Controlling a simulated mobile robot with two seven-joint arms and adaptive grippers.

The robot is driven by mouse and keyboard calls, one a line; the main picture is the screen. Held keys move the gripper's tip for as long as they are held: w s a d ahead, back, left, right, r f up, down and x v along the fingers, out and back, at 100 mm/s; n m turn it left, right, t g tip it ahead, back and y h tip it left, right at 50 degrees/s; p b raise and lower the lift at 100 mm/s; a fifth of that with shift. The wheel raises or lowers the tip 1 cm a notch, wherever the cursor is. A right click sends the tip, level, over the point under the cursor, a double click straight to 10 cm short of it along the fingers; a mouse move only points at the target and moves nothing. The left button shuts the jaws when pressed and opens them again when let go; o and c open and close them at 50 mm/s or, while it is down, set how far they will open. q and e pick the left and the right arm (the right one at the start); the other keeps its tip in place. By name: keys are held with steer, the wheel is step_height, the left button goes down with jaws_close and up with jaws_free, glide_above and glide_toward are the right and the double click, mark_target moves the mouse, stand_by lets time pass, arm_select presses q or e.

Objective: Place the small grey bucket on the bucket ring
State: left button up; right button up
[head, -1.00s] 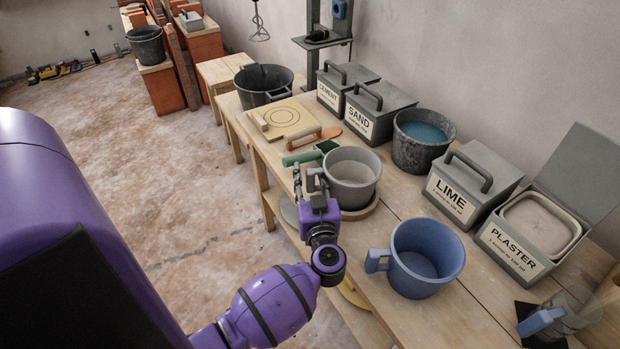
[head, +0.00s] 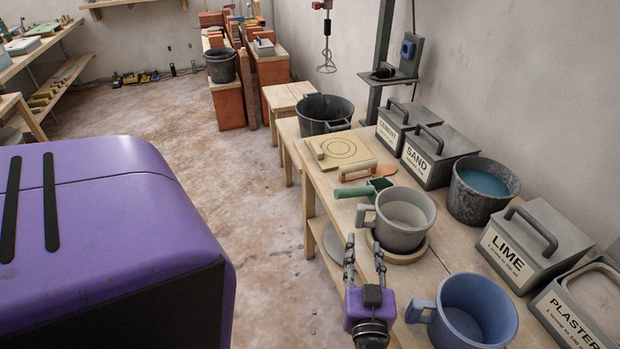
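The small grey bucket (head: 408,238) stands upright on the workbench, its handle toward the left. A round wooden bucket ring (head: 410,258) shows under its base; the bucket appears to rest on it, though the contact is mostly hidden.
A green scoop (head: 362,191) lies behind the bucket. A dark bucket of blue liquid (head: 482,193) and the lime box (head: 533,247) stand along the wall. Floor left of the bench is clear.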

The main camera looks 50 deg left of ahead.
arm_select(q)
steer(key=s+d+f+m+t+h, duration=0.4)
steer(key=s+d+f+m+h, duration=0.5)
steer(key=h, duration=0.4)
steer(key=s+a+f+g, duration=0.1)
steer(key=s+f+g, duration=0.3)
steer(key=s, duration=0.6)
steer(key=s+a+f+g, duration=0.2)
steer(key=s+f+g, duration=0.3)
steer(key=s+f, duration=0.4)
steer(key=shift+s+f+m, duration=0.2)
steer(key=shift+s+m, duration=0.1)
steer(key=shift+s, duration=0.55)
